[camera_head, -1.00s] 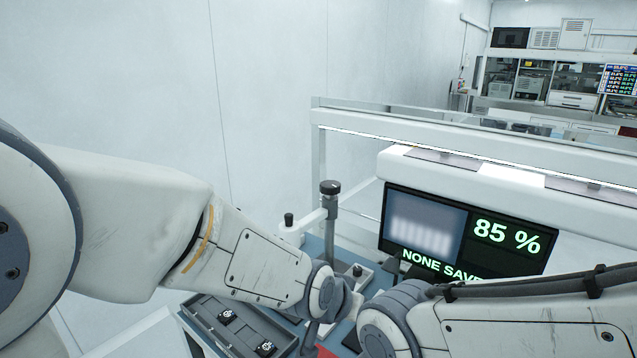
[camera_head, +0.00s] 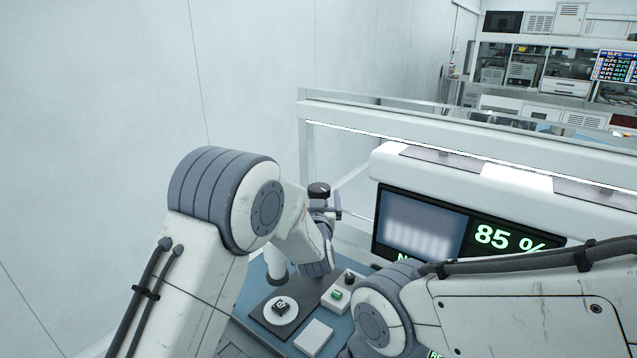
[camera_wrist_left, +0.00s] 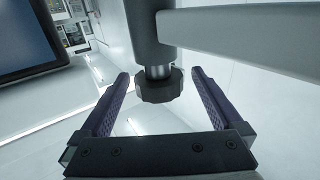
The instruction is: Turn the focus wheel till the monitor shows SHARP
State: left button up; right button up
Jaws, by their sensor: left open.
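The focus wheel (camera_head: 318,188) is a dark ribbed knob at the top of a post, left of the monitor (camera_head: 415,228). The monitor reads 85 % beside a blurred picture of pale bars. Its lower text line is mostly hidden by my right arm. My left gripper (camera_head: 326,200) is at the wheel, with a purple-padded finger showing beside it. In the left wrist view, the wheel (camera_wrist_left: 158,88) lies between the two open fingers of the left gripper (camera_wrist_left: 160,82), with a gap on each side. My right gripper is out of sight.
A white round plate (camera_head: 280,311) bearing a small black part sits on the bench below. A grey box (camera_head: 345,293) with a green button and a white pad (camera_head: 314,338) are nearby. A white frame rail (camera_head: 450,150) runs behind the monitor. My right arm crosses in front of the monitor.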

aim_at(319, 188)
pick_arm(q)
jog(key=shift+w+d+p, duration=0.2)
jog(key=shift+w+p, duration=0.5)
jog(key=shift+w, duration=1.6)
jog(key=shift+a, duration=0.1)
jog(key=c, duration=1.3)
